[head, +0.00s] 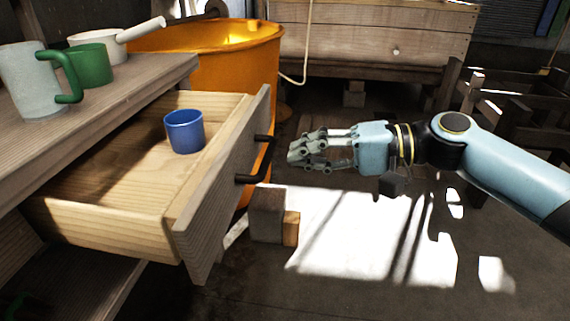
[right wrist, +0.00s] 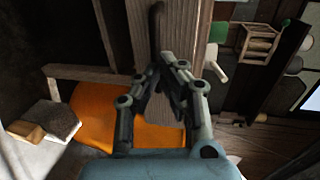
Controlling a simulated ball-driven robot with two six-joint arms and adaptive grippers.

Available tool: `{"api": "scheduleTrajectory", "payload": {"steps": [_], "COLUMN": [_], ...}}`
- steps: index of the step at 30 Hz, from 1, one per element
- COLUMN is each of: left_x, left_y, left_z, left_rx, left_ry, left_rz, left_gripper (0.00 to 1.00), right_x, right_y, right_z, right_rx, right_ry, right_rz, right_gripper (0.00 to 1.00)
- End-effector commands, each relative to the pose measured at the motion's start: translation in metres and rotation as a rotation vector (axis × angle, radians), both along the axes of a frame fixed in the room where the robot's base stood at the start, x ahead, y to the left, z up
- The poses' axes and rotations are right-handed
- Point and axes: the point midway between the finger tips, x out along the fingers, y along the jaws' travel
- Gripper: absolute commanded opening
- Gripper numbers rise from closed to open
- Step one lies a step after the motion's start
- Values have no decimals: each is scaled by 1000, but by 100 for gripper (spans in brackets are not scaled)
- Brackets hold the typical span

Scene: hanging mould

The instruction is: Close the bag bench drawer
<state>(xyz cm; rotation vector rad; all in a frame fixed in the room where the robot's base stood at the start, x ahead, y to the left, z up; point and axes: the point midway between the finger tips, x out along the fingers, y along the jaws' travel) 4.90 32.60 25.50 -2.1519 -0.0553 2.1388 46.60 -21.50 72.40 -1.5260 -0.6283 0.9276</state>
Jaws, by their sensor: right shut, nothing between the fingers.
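The bag bench drawer (head: 115,165) is pulled out of the wooden bench (head: 130,85) at the left of the head view. Its front panel (head: 222,190) faces right and carries a dark bar handle (head: 262,165). A blue cup (head: 184,131) stands inside the drawer. My right gripper (head: 298,152) is shut and empty, a little to the right of the handle and seemingly apart from it. In the right wrist view the closed fingers (right wrist: 165,75) point at a dark bar near the top. My left gripper is not in view.
On the bench top stand a grey mug with a green handle (head: 30,85), a green cup (head: 92,65) and a white ladle-like pot (head: 115,35). An orange tub (head: 215,55) stands behind the drawer. Small blocks (head: 268,214) sit on the floor below.

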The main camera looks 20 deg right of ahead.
Motion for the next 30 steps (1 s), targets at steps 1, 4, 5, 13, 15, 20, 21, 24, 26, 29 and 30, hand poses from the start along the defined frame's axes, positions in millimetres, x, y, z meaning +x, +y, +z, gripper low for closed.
{"api": "scheduleTrajectory", "payload": {"steps": [1, 4, 5, 13, 15, 20, 21, 24, 26, 29, 30], "left_x": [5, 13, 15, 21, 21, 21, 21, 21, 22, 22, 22], "left_y": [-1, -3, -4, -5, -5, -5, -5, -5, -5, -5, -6], "left_z": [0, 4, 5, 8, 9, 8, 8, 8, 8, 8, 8], "left_rx": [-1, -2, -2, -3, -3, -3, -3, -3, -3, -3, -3], "left_ry": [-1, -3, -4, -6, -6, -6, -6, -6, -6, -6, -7], "left_rz": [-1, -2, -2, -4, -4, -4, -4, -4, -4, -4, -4], "left_gripper": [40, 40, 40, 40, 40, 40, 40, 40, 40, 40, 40], "right_x": [5, 12, 13, 17, 17, 17, 18, 20, 22, 30, 34], "right_y": [7, 17, 19, 26, 26, 26, 26, 30, 34, 45, 51], "right_z": [-3, -5, -6, -7, -7, -7, -7, -6, -6, -6, -6], "right_rx": [4, 4, 2, 0, 0, 0, 0, 1, 2, 4, 6], "right_ry": [-1, 0, 0, 1, 1, 1, 1, 0, 0, -2, 0], "right_rz": [0, 0, 0, 0, 0, 0, 0, 0, 0, -1, -1], "right_gripper": [0, 0, 0, 0, 0, 0, 0, 0, 0, 0, 0]}}
